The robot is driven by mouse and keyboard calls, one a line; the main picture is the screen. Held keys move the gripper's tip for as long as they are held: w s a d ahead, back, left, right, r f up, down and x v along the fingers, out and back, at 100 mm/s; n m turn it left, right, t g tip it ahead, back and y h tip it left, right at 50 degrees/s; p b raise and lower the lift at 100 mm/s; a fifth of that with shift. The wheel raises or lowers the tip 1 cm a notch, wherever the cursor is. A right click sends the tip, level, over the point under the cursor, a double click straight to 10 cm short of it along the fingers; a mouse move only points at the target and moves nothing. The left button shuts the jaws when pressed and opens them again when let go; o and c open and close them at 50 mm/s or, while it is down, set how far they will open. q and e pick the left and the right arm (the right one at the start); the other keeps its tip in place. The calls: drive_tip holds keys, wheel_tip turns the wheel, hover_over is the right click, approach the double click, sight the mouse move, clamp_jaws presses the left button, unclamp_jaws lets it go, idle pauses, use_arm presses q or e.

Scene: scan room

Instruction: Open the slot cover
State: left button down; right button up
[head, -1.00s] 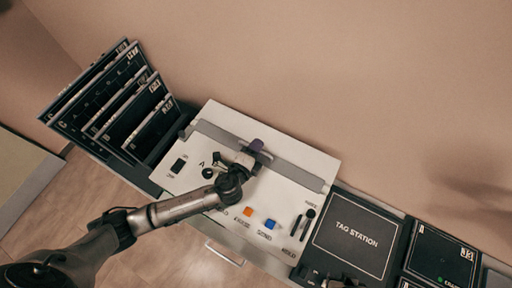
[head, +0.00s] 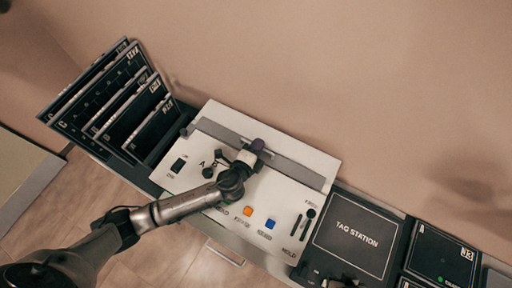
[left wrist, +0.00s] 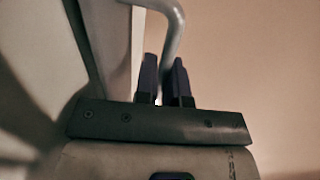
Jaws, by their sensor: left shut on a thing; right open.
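The slot cover (head: 292,168) is a long grey strip set diagonally across the upper part of a white control panel (head: 225,108). My left gripper (head: 257,146) is at the middle of the strip, its dark fingers shut on the cover's handle and hiding that part. In the left wrist view, a curved pale grey handle (left wrist: 176,30) runs down between the two dark fingertips (left wrist: 162,78). The exact grip contact is partly hidden.
The panel carries a knob, switch, orange button (head: 248,211), blue button (head: 270,224) and slider. A rack of dark plates (head: 120,100) stands at the left. The black tag station (head: 350,235) and another dark plate (head: 442,256) lie at the right. The wall is behind.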

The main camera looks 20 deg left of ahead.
use_arm(q)
drive_tip(key=x, duration=0.2)
drive_tip(key=shift+w+r, duration=0.2)
drive_tip(key=shift+w, duration=0.15)
drive_tip(key=c, duration=1.2)
unclamp_jaws()
drive_tip(key=shift+s, duration=0.1)
drive_tip(key=shift+c, duration=0.2)
drive_tip(key=v, duration=1.4)
